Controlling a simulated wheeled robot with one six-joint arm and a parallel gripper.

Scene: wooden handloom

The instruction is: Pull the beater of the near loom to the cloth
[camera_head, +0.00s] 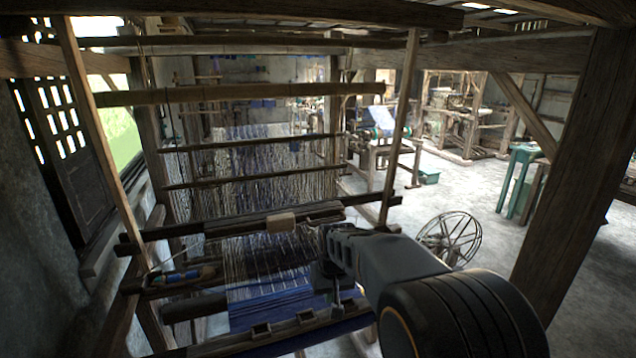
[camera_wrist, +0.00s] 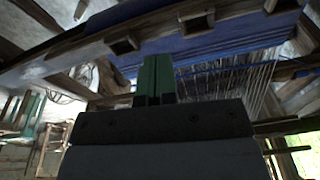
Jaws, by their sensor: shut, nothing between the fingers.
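The beater (camera_head: 240,226) of the near loom is a dark wooden bar across the frame, with a pale block on its middle. The blue cloth (camera_head: 265,312) lies below and in front of it, with warp threads between them. The cloth also shows at the top of the wrist view (camera_wrist: 215,50). My gripper (camera_head: 322,278) is above the right part of the cloth, on the near side of the beater. Its green fingers (camera_wrist: 156,78) are together and hold nothing.
A front beam (camera_head: 225,342) with square openings runs along the cloth's near edge. A spoked wheel (camera_head: 450,238) and a green stool (camera_head: 520,180) stand on the floor to the right. A wall is close at left.

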